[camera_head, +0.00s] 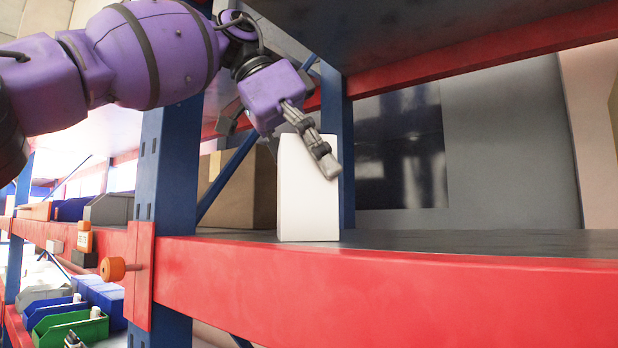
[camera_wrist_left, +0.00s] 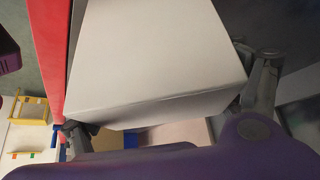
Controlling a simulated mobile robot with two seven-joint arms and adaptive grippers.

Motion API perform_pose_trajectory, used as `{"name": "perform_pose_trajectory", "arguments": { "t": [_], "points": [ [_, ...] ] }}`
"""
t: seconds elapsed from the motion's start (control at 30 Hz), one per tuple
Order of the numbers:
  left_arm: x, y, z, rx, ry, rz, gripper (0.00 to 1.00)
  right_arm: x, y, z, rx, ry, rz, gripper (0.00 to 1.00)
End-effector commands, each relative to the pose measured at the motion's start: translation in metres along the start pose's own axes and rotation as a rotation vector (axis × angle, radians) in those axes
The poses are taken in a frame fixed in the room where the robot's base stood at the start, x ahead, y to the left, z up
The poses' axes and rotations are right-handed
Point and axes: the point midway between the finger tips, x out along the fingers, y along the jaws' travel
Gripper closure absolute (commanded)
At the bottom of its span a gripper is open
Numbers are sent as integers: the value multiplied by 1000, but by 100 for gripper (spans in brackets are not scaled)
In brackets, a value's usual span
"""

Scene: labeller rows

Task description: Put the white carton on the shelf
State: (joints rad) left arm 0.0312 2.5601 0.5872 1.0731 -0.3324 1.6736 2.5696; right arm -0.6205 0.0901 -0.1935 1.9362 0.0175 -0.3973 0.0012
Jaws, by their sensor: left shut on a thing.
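The white carton (camera_head: 306,205) stands upright on the shelf (camera_head: 480,243), close to its front edge and just right of the blue upright. My left gripper (camera_head: 318,150) reaches down to the carton's top from the upper left and is shut on it. In the left wrist view the carton (camera_wrist_left: 150,55) fills the middle, with a finger of my left gripper (camera_wrist_left: 170,112) at each side of it. The carton's base appears to rest on the shelf board. My right gripper is not in view.
A red beam (camera_head: 400,290) runs along the shelf front. A blue upright (camera_head: 170,190) stands left of the carton, and a brown box (camera_head: 250,187) is behind it. Another shelf level hangs overhead. The shelf is clear to the right. Coloured bins (camera_head: 70,325) sit lower left.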

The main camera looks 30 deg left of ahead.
Motion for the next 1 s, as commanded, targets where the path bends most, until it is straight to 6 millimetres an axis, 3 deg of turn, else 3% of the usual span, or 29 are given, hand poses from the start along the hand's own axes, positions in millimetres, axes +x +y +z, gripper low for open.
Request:
{"name": "perform_pose_trajectory", "arguments": {
  "t": [0.13, 0.17, 0.27, 0.73, 0.9, 1.0],
  "points": [
    [1, 0, 2, -4, -6, 3, 58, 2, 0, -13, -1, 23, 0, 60],
    [2, 0, 2, -5, -8, 4, 13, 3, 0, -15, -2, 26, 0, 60],
    [2, 0, 2, -5, -8, 4, 0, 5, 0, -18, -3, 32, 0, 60],
    [-3, 0, 1, -2, -4, 2, 0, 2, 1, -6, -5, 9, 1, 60],
    [-24, -2, 1, -6, -2, 2, 0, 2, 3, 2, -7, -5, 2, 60],
    [-40, 1, 0, -1, -1, 0, 0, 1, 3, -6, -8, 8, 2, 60]
  ]
}}
